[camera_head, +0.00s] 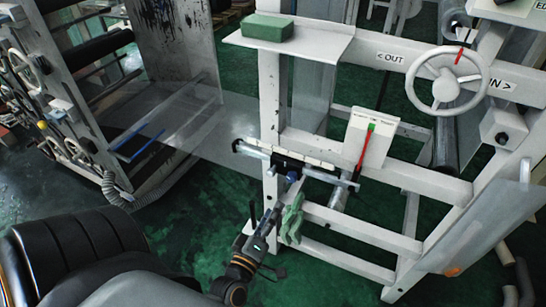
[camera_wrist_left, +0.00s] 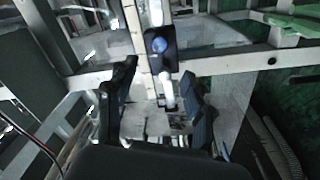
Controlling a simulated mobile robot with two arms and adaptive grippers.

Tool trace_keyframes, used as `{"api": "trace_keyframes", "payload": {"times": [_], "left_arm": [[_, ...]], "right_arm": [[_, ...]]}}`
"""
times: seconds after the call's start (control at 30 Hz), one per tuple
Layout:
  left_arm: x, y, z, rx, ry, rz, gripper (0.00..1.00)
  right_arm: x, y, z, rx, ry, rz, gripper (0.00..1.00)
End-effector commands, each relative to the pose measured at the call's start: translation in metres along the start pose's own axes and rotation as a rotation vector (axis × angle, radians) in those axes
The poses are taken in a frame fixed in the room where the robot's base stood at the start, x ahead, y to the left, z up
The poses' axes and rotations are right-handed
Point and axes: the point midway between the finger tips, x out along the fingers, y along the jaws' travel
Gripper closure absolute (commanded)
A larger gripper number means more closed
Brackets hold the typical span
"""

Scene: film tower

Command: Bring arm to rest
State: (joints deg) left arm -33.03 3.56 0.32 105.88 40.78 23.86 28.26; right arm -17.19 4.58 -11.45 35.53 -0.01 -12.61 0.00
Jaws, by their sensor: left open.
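My left gripper (camera_head: 264,216) is low in front of the white machine frame (camera_head: 345,230), left of a green cloth-like item (camera_head: 292,218) hanging there. In the left wrist view my gripper (camera_wrist_left: 160,72) has its two dark fingers spread apart with nothing held between them. Beyond the fingers is a dark block with a blue knob (camera_wrist_left: 159,45), on a pale bar. I see no contact between the fingers and the frame. My right gripper is not in view.
A handwheel (camera_head: 447,80) is at the upper right of the frame. A green box (camera_head: 267,27) lies on a white shelf (camera_head: 325,46). A bar assembly (camera_head: 300,165) juts out above my gripper. Green floor (camera_head: 200,215) is open to the left. A roller machine (camera_head: 60,110) stands at far left.

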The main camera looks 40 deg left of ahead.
Motion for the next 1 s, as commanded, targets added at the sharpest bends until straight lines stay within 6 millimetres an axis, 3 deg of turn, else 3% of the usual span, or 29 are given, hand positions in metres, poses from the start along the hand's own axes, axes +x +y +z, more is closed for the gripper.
{"api": "trace_keyframes", "payload": {"times": [0.33,0.47,0.57,0.63,0.77,0.9,1.0], "left_arm": [[0.0,-0.002,0.002,0.005,-0.005,-0.004,0.48],[-0.003,-0.027,0.025,0.07,-0.069,-0.049,0.48],[-0.015,-0.07,0.062,0.186,-0.189,-0.121,0.48],[-0.03,-0.109,0.094,0.292,-0.301,-0.182,0.48],[-0.073,-0.183,0.146,0.497,-0.536,-0.286,0.48],[-0.139,-0.259,0.185,0.714,-0.811,-0.379,0.48],[-0.195,-0.308,0.199,0.867,-1.022,-0.434,0.48]], "right_arm": [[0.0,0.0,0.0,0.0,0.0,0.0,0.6],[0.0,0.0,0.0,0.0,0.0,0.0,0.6],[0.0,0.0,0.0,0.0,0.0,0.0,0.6],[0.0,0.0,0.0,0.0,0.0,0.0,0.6],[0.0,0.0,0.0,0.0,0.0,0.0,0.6],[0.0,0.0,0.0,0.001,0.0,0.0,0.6],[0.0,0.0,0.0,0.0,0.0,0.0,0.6]]}}
